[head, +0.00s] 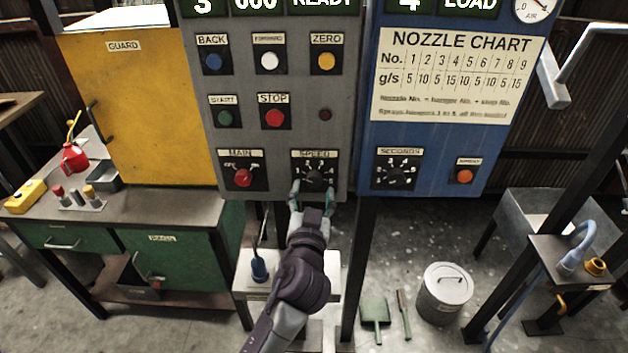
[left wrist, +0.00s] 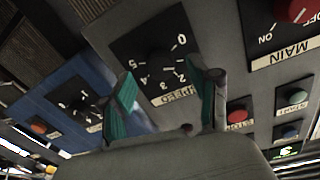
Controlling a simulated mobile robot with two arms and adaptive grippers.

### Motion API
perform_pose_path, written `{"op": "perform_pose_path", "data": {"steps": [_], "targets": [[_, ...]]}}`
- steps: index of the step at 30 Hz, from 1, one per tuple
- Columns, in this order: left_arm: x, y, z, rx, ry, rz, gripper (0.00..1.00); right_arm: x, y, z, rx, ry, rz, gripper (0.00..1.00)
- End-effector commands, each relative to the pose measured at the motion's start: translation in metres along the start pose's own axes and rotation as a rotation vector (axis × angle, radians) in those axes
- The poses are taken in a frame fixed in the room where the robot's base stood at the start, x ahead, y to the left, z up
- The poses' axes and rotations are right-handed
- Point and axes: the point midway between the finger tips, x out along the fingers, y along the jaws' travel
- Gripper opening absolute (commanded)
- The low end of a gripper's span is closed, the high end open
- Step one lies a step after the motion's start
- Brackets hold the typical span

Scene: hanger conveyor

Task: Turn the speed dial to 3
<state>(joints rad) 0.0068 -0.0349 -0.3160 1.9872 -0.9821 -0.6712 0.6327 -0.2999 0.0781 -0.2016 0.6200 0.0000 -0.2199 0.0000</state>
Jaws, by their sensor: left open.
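The black speed dial (head: 315,174) sits on its dark square plate at the lower right of the grey panel. It also shows in the left wrist view (left wrist: 160,62), upside down, with a ring of white numbers from 0 to 5. I cannot tell which number it points at. My left gripper (head: 312,194) is in front of and just below the dial in the head view. In the left wrist view its two teal-padded fingers (left wrist: 166,95) are apart, with the dial beyond the gap between them. Nothing is held. My right gripper is not in view.
On the same panel, the red main switch (head: 243,178) is left of the dial and the red stop button (head: 274,117) above it. The blue panel at right carries a seconds dial (head: 396,175). A white stand (head: 325,285) is below the grey panel.

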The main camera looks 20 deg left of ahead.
Motion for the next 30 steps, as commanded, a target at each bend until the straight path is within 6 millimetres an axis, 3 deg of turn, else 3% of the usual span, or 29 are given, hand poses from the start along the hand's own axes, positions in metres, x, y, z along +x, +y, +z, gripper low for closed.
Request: {"op": "perform_pose_path", "data": {"steps": [6, 16, 27, 30], "targets": [[0.022, 0.000, 0.000, 0.001, 0.000, 0.000, 0.61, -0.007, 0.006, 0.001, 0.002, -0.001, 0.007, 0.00], [0.026, 0.000, 0.001, 0.000, 0.000, 0.001, 0.61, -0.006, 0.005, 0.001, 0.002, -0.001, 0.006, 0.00], [0.025, 0.001, 0.001, 0.001, 0.000, 0.001, 0.01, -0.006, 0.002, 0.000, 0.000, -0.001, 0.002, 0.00], [0.025, 0.001, 0.001, 0.002, 0.000, 0.001, 0.01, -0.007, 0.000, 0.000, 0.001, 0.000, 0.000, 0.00]]}}
